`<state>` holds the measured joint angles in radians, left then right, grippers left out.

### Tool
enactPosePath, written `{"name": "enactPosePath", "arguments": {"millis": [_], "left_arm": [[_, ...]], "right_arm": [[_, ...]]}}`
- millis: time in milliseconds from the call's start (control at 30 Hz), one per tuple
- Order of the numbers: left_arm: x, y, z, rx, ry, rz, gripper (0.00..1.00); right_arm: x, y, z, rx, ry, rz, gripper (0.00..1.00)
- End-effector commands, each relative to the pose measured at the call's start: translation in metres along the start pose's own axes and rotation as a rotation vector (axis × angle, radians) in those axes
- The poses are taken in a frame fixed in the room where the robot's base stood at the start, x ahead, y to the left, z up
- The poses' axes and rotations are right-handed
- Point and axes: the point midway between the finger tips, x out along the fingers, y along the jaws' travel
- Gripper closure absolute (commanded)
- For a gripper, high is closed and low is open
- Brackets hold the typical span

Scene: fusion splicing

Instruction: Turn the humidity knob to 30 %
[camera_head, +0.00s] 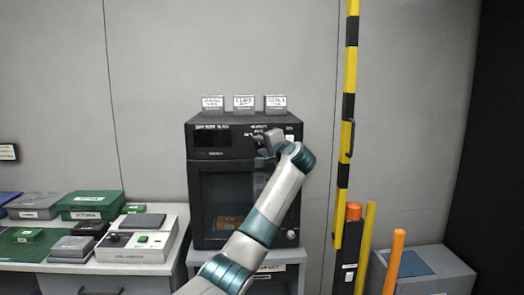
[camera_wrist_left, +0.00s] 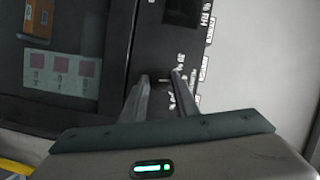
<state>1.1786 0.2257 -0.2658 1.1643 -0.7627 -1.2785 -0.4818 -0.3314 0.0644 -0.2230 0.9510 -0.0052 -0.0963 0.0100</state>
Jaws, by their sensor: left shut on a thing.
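The humidity knob (camera_wrist_left: 163,79) is a small dark knob on the black front panel of the cabinet (camera_head: 203,165). My left gripper (camera_wrist_left: 161,82) is shut on the knob, with one finger on each side of it in the left wrist view. White scale marks show on the panel beside the fingers, but I cannot read the setting. In the head view my left gripper (camera_head: 266,142) is at the upper right of the cabinet front, and my arm and wrist hide the knob. My right gripper is not in view.
Three labelled blocks (camera_head: 244,103) stand on the cabinet. A dark display (camera_head: 213,138) is at its upper left. A white device (camera_head: 137,247) and green and grey boxes (camera_head: 91,204) lie on the left bench. A yellow-black pole (camera_head: 346,130) and orange-topped posts stand at right.

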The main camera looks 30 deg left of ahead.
Motion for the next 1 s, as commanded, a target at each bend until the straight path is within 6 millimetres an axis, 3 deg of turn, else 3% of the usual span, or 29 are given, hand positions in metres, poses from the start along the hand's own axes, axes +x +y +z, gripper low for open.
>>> {"name": "enactPosePath", "arguments": {"millis": [500,1000], "left_arm": [[0.000,-0.001,0.001,-0.437,-0.019,0.164,0.95],[0.001,-0.001,0.002,-0.611,-0.026,0.227,0.95]], "right_arm": [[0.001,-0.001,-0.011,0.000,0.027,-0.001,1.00],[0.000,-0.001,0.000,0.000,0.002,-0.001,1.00]]}}
